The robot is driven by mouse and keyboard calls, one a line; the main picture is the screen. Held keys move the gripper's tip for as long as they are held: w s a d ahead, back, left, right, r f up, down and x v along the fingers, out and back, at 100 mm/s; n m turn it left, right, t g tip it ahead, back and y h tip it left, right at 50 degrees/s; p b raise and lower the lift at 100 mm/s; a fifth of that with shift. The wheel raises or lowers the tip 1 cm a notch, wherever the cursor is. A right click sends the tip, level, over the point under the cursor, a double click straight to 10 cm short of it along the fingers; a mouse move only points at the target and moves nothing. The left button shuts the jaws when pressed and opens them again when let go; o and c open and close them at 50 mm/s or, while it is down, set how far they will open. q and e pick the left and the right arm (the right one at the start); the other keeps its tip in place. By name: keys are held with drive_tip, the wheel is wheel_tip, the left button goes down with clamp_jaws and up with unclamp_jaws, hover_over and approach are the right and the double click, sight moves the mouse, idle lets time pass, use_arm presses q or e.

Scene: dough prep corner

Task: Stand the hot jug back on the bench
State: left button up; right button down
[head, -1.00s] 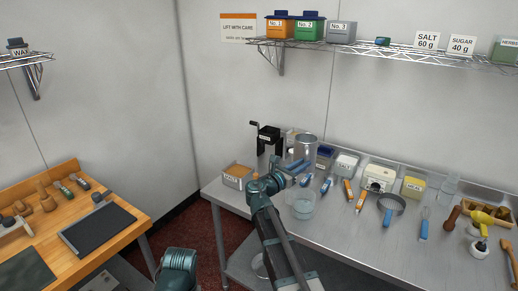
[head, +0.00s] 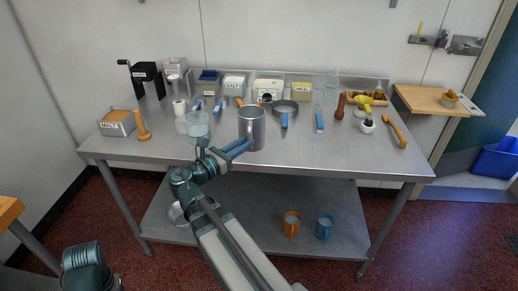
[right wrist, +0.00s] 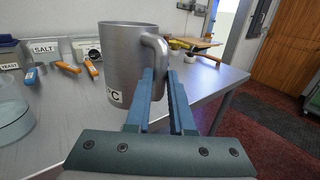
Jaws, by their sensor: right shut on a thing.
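The grey metal jug (head: 258,128) is upright over the front middle of the steel bench (head: 330,160). My right gripper (head: 242,148) is at its side and shut on its handle. In the right wrist view the jug (right wrist: 128,55) fills the upper middle, with a label partly showing low on its side. The fingers (right wrist: 167,85) close around the lower part of the handle. I cannot tell whether the jug's base touches the bench (right wrist: 70,130) or is a little above it. My left gripper is out of view.
A clear bowl (head: 190,124) stands left of the jug, with a wooden tool (head: 141,126) and malt bin (head: 117,122) farther left. A sieve (head: 285,108) and blue-handled tools lie behind. The front right of the bench is mostly clear. Two mugs (head: 291,224) stand on the lower shelf.

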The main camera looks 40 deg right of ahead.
drive_tip(key=shift+g, duration=0.4)
drive_tip(key=w+d+f+b, duration=0.2)
drive_tip(key=w+d, duration=0.1)
drive_tip(key=w+d+f+b, duration=0.2)
drive_tip(key=w+d, duration=0.1)
drive_tip(key=d, duration=0.1)
drive_tip(key=w+d+f+b, duration=0.2)
drive_tip(key=w+d+f, duration=0.1)
drive_tip(key=d, duration=0.1)
drive_tip(key=shift+d+f, duration=0.1)
drive_tip(key=shift+d, duration=0.05)
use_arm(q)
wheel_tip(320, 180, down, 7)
use_arm(e)
drive_tip(key=shift+m, duration=0.3)
drive_tip(key=c, duration=1.2)
unclamp_jaws()
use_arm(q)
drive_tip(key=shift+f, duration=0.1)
use_arm(e)
drive_tip(key=o, duration=0.4)
